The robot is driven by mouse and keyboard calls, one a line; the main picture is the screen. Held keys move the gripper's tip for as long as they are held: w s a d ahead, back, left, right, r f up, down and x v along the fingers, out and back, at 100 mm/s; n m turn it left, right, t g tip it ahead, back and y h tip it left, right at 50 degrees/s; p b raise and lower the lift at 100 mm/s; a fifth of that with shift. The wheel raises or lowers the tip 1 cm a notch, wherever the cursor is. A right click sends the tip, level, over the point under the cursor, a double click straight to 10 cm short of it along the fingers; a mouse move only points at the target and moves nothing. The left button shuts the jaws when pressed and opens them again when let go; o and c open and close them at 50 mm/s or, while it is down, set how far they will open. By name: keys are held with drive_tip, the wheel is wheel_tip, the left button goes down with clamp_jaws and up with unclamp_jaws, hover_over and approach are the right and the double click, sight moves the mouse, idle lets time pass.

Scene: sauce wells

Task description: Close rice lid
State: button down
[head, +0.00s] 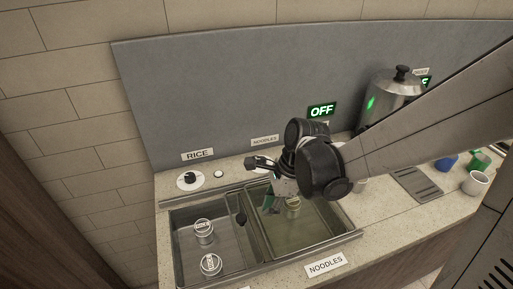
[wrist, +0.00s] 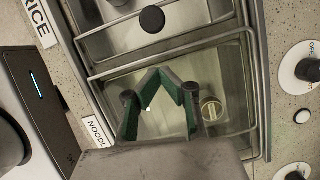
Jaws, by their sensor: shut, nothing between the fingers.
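The RICE label (head: 197,154) is on the wall behind the left well (head: 180,238), which holds two round labelled containers (head: 204,231). A dark round knob (head: 241,217), which also shows in the wrist view (wrist: 152,19), sits at the left well's right side. It looks like a lid knob, but the pane's extent is hard to tell. My gripper (wrist: 162,76) is shut and empty over the right well (head: 318,248), right of the knob in the head view. Its green-padded fingers bow outward. A round container (wrist: 211,110) shows in the right well.
Metal rails edge both wells. Control dials (head: 190,180) stand on the counter behind them. A metal urn (head: 390,97) stands at the back right. A white cup (head: 475,183) and a drip grate (head: 417,184) are farther right. My arm spans the right side.

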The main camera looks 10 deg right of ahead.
drive_tip(key=shift+a+f, duration=0.2)
drive_tip(key=shift+a, duration=0.8)
drive_tip(key=shift+a+f, duration=0.15)
drive_tip(key=shift+a, duration=0.85)
